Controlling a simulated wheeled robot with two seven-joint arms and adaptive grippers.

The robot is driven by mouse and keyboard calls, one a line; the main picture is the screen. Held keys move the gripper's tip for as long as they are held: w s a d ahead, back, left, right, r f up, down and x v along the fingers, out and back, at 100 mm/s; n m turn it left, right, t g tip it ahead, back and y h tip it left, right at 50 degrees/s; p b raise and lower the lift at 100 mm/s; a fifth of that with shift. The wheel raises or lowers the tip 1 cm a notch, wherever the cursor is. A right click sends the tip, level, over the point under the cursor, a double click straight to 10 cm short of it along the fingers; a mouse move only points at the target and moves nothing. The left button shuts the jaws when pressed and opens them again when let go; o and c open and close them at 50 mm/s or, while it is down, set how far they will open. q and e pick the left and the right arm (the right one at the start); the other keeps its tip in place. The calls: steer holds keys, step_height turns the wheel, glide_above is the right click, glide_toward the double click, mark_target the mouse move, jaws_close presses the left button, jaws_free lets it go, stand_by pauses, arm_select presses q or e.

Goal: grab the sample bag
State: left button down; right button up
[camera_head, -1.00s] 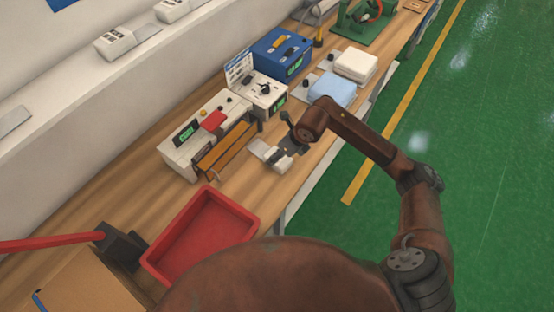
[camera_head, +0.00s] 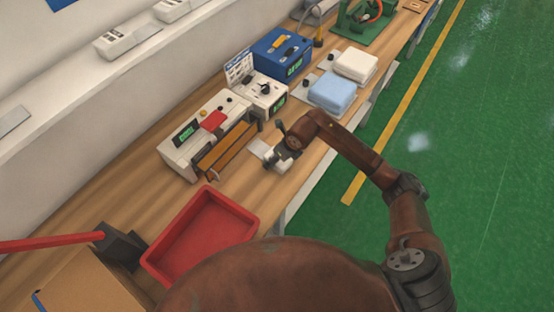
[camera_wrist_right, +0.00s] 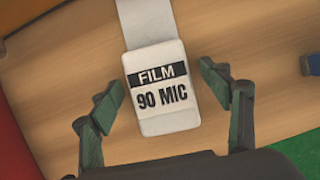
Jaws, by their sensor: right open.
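A white item labelled "FILM 90 MIC" (camera_wrist_right: 165,105) lies on the wooden bench, with a pale flat strip (camera_wrist_right: 146,22) running from its far end. In the head view the pale strip (camera_head: 260,147) shows just left of my right gripper (camera_head: 280,147). I cannot tell for sure that this is the sample bag. In the right wrist view my right gripper (camera_wrist_right: 160,85) is open, one finger on each side of the labelled item, with gaps between. My left gripper is not in view.
A white sealing machine (camera_head: 178,152) stands left of the gripper. A red tray (camera_head: 240,232) sits nearer. Light blue (camera_head: 332,90) and white (camera_head: 356,65) folded pads lie farther along the bench (camera_head: 130,180). A blue box (camera_head: 275,60) stands behind.

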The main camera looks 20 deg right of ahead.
steer(key=shift+f, duration=0.25)
stand_by(0.3)
steer(key=c, duration=1.3)
steer(key=shift+r, duration=0.15)
